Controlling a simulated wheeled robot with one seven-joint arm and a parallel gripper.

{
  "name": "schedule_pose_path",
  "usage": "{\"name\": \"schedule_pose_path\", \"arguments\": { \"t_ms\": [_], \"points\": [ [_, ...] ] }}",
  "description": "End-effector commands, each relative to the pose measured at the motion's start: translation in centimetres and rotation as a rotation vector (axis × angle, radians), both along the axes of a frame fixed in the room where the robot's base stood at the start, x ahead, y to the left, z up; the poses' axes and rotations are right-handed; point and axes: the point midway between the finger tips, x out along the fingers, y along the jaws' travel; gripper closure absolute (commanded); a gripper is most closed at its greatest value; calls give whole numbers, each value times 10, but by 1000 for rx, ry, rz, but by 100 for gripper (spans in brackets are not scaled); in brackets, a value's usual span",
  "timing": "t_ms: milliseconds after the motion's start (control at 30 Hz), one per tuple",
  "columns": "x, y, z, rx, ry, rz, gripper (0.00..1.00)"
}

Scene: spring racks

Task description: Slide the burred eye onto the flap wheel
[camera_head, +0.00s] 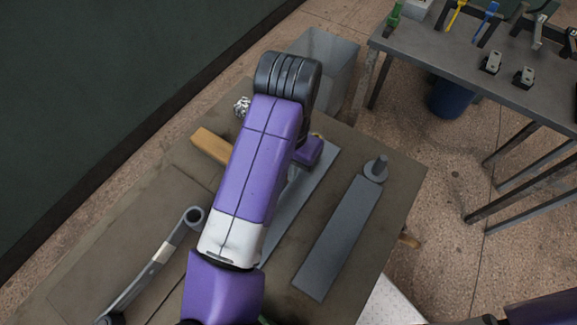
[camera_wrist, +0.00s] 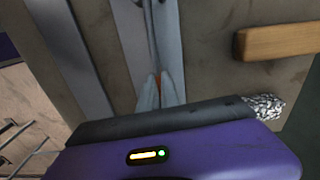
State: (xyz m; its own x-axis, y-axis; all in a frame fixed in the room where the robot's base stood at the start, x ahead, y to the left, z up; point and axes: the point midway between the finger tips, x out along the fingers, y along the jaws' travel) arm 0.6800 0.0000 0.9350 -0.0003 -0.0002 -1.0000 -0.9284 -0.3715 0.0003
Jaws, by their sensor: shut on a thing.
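My gripper is mostly hidden behind my purple arm in the head view; in the wrist view its fingertips (camera_wrist: 161,88) are shut on a narrow grey bar (camera_wrist: 152,25), above a light grey strip (camera_head: 299,210). The bar's ends are hidden, so I cannot see whether it has an eye. A grey leaf with a round open eye (camera_head: 194,216) and a pale band lies on the table's left, apart from my gripper. I cannot tell whether its eye is burred. An upright grey cylinder (camera_head: 376,168), possibly the flap wheel, stands at the far end of a flat grey bar (camera_head: 338,240), right of my arm.
A wooden piece (camera_head: 210,145) and a crumpled silvery clump (camera_head: 242,107) lie left of my arm. A grey bin (camera_head: 340,58) stands beyond the table (camera_head: 405,175). A second table (camera_head: 470,70) with tools is at upper right. Bare tabletop separates the strip from the flat bar.

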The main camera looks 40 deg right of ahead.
Motion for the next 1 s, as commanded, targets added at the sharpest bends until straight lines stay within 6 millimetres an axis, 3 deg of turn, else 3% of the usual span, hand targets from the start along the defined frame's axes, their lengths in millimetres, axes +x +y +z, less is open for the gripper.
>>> {"name": "schedule_pose_path", "arguments": {
  "t_ms": [900,1000],
  "points": [
    [1,0,-17,0,-2,1,100],
    [0,0,-16,0,-2,1,76]
  ]
}}
